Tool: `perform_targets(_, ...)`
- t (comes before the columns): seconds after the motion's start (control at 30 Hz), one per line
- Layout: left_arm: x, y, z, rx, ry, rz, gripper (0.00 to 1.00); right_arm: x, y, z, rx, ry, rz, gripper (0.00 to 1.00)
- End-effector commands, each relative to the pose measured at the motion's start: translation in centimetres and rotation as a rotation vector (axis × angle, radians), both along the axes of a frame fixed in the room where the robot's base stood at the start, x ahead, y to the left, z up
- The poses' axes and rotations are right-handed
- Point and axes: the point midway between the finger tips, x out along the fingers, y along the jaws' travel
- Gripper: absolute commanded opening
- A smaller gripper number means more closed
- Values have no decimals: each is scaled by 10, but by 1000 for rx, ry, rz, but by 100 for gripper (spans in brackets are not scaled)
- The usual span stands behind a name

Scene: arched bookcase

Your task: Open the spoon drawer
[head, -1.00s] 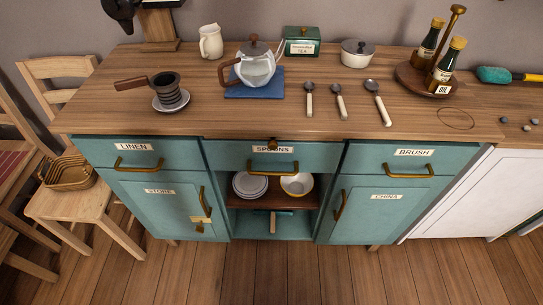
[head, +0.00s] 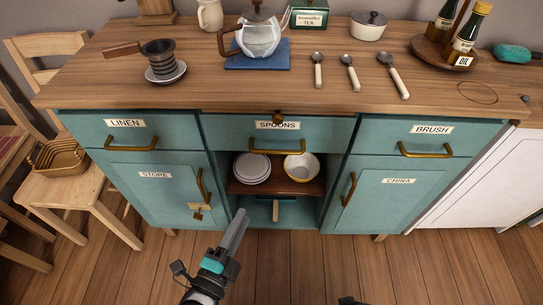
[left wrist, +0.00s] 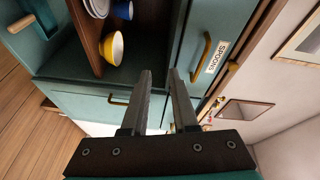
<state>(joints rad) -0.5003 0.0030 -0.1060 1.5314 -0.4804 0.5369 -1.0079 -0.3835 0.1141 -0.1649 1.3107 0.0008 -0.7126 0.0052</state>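The teal spoon drawer (head: 221,130), labelled SPOONS, is shut in the middle of the cabinet's top row. Its brass handle (head: 273,151) runs across the front, and a small brown piece (head: 277,117) sits at its top edge. My left gripper (head: 240,216) is in front of and below the drawer, apart from the handle. In the left wrist view its two fingers (left wrist: 159,72) are apart with nothing between them. The drawer's handle (left wrist: 202,58) shows there to the right of the fingertips. My right gripper cannot be made out.
The LINEN drawer (head: 83,130) and BRUSH drawer (head: 385,134) flank it, both shut. Below is an open shelf with plates (head: 252,168) and a bowl (head: 301,167). A chair is at left.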

Motion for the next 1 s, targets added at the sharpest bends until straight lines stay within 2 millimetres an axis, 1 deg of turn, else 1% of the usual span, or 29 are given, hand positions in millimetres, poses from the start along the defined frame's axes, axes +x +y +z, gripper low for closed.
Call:
perform_targets(0.03,1,-4,17,50,-89,-16,27,4,2,0,2,-4,-1,50)
perform_targets(0.1,1,-8,39,110,-186,-31,27,8,4,4,3,-6,-1,50)
perform_targets(0.2,0,-12,57,160,-268,-41,27,11,5,8,5,-6,-2,50)
perform_targets(0.23,0,-13,60,170,-280,-43,27,11,5,9,5,-6,-2,50)
perform_targets(0.37,7,-17,67,181,-302,-45,27,13,6,12,6,-8,-2,50)
perform_targets(0.47,20,-22,69,179,-302,-45,27,15,8,15,8,-9,-2,50)
perform_targets(0.8,84,-49,80,177,-299,-44,27,24,17,37,20,-11,-5,50)
perform_targets(1.0,115,-62,85,177,-296,-45,27,32,19,50,23,-25,-5,50)
